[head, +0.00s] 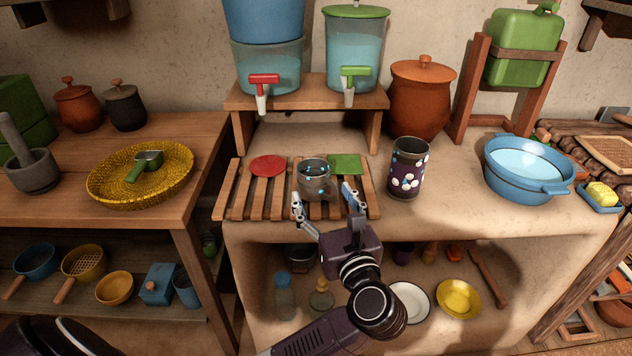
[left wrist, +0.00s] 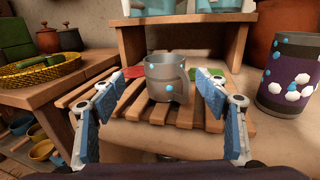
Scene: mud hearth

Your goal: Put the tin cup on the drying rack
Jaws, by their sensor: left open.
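The grey tin cup (head: 313,178), with light blue dots, stands upright on the slatted wooden drying rack (head: 232,205). In the left wrist view the cup (left wrist: 166,78) is ahead between my fingers, its handle toward the right, and the rack (left wrist: 150,112) is below it. My left gripper (head: 326,204) is open and empty, just in front of the cup. In the left wrist view its fingers (left wrist: 160,120) are spread on either side, with gaps to the cup. My right gripper does not show; a dark part of mine is at the lower left.
A red disc (head: 267,166) and a green square (head: 344,164) lie on the rack. A dark dotted tumbler (head: 408,168) stands right of the rack, and a blue basin (head: 527,168) farther right. Water dispensers stand on a shelf (head: 308,98) behind. Bare counter (head: 450,195) lies between tumbler and basin.

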